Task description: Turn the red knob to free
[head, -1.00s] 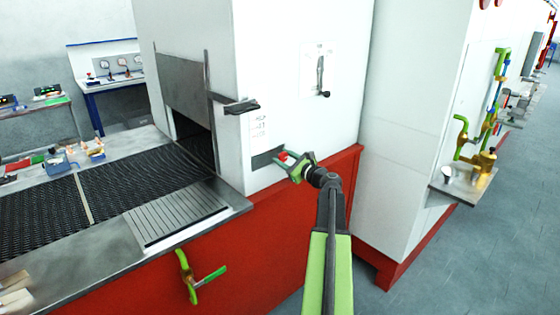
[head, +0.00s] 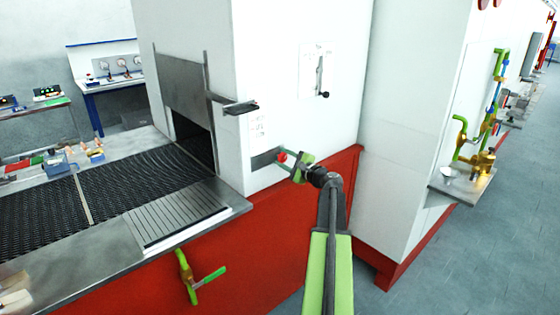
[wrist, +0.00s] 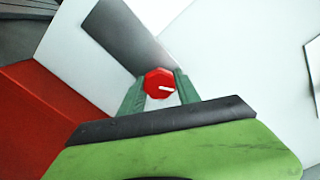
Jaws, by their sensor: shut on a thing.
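The red knob (head: 282,156) sits on a grey plate (head: 262,159) low on the white machine housing, just above the red base. My gripper (head: 290,164) reaches it from the right and is shut on it. In the wrist view the red knob (wrist: 158,84) lies between the two green fingers of my gripper (wrist: 160,92), one on each side. Any marking on the plate for free is not legible.
A black-knobbed lever (head: 323,93) stands in a slotted panel above right of the knob. A metal bracket (head: 240,107) juts out at the housing's left edge. The mesh belt (head: 40,215) runs into the opening at left. A green-handled valve (head: 190,275) is on the red front.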

